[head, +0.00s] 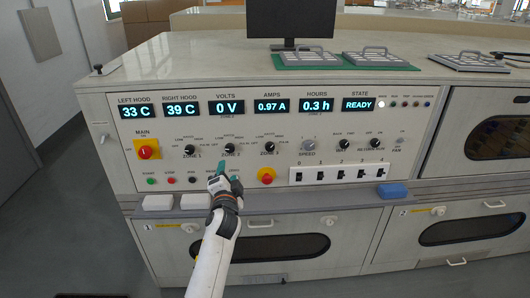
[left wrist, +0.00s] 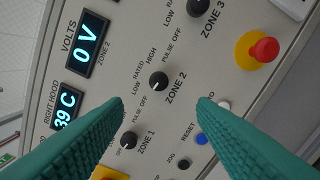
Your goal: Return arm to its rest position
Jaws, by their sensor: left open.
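My left arm reaches up from the bottom of the head view to the control panel (head: 310,125). My left gripper (head: 226,168) has teal fingers and is just in front of the panel, below the ZONE 2 knob (head: 230,148). In the left wrist view its two fingers (left wrist: 160,110) are spread apart with nothing between them. The ZONE 2 knob also shows in the left wrist view (left wrist: 159,81), beyond the fingertips and apart from them. The gripper hides some of the small buttons in the lower row. My right gripper is not in view.
A red stop button (head: 266,176) is just right of the gripper. A ledge (head: 290,200) below the panel holds white blocks (head: 158,202) and a blue block (head: 392,190). A monitor (head: 290,20) and metal trays (head: 305,57) stand on top. The floor at left is clear.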

